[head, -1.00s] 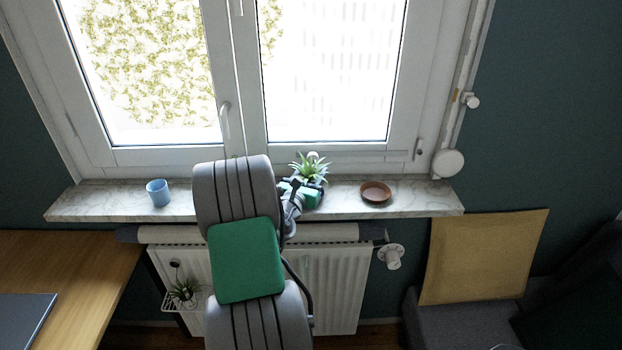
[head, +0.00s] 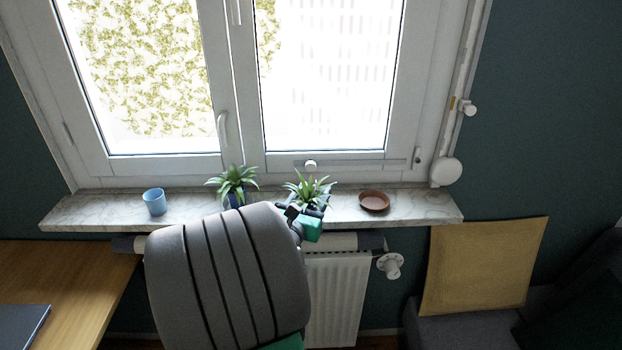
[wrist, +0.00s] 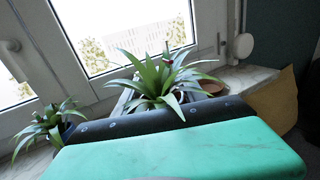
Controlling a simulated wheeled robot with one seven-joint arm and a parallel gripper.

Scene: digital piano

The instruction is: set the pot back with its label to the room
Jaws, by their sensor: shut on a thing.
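A spiky green plant (head: 308,187) stands in a pot at the sill's front edge, left of a brown saucer (head: 374,201). My gripper (head: 313,207) is shut on this pot from the room side. In the wrist view the leaves (wrist: 158,82) rise just beyond my dark gripper bar (wrist: 165,118), and only a bit of the greyish pot rim (wrist: 123,103) shows. Most of the pot is hidden, and I see no label. I cannot tell whether the pot touches the sill.
A second plant (head: 234,180) in a dark blue pot (head: 236,200) stands on the marble sill (head: 100,212) to the left. A blue cup (head: 154,202) is farther left. The window handle (head: 222,127) is above. The sill right of the saucer is clear.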

